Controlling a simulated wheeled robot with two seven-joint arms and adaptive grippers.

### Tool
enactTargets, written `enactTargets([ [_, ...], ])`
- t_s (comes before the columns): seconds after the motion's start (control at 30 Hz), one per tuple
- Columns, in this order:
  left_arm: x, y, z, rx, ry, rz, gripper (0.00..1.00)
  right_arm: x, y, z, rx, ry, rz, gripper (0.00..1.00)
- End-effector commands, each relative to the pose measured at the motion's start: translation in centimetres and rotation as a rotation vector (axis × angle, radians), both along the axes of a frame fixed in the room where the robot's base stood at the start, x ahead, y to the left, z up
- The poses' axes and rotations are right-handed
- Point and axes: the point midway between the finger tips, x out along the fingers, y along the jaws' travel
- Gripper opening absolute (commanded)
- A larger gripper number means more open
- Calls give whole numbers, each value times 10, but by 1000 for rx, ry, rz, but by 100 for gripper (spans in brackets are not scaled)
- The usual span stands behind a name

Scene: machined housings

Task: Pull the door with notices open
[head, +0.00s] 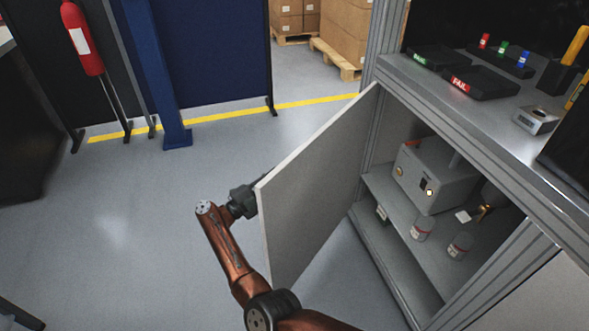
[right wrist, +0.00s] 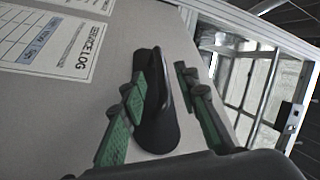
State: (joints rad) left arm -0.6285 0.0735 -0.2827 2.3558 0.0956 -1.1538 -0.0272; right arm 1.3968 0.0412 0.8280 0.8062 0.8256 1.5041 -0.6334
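The grey door (head: 318,190) of the lower cabinet stands swung open, its inner face toward the head camera. Its outer face shows in the right wrist view (right wrist: 110,25) with a printed service log sheet (right wrist: 50,35). A black handle (right wrist: 158,120) is mounted on that face. My right gripper (right wrist: 162,75) has its green-padded fingers on either side of the handle, with a visible gap on the right side; it looks open around it. In the head view the right gripper (head: 245,200) is partly hidden behind the door's free edge. My left gripper is in neither view.
The open cabinet holds a grey box-shaped device (head: 435,180) and small jars (head: 422,229) on a shelf (head: 395,215). The worktop (head: 480,110) above carries black trays (head: 480,82). Clear floor (head: 150,220) lies left of the door. A blue post (head: 158,70) stands farther back.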

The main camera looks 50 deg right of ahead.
Motion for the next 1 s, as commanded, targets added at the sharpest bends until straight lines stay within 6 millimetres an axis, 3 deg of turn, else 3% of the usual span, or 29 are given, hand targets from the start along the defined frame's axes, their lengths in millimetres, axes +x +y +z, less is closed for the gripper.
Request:
enactTargets([
  [0.1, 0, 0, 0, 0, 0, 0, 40, 5, 22, -4, 0, 1, 1, 29],
  [0.3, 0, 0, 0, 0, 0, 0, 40, 9, 45, -10, -1, 0, 1, 29],
  [0.67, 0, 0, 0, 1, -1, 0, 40, 9, 50, -11, -1, 0, -1, 29],
  [0.73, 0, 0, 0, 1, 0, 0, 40, 9, 50, -9, -1, -1, -1, 24],
  [0.87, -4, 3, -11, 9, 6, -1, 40, 6, 50, 15, -1, -19, -1, 15],
  [1.0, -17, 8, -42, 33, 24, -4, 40, -1, 50, 75, -1, -60, -1, 5],
])
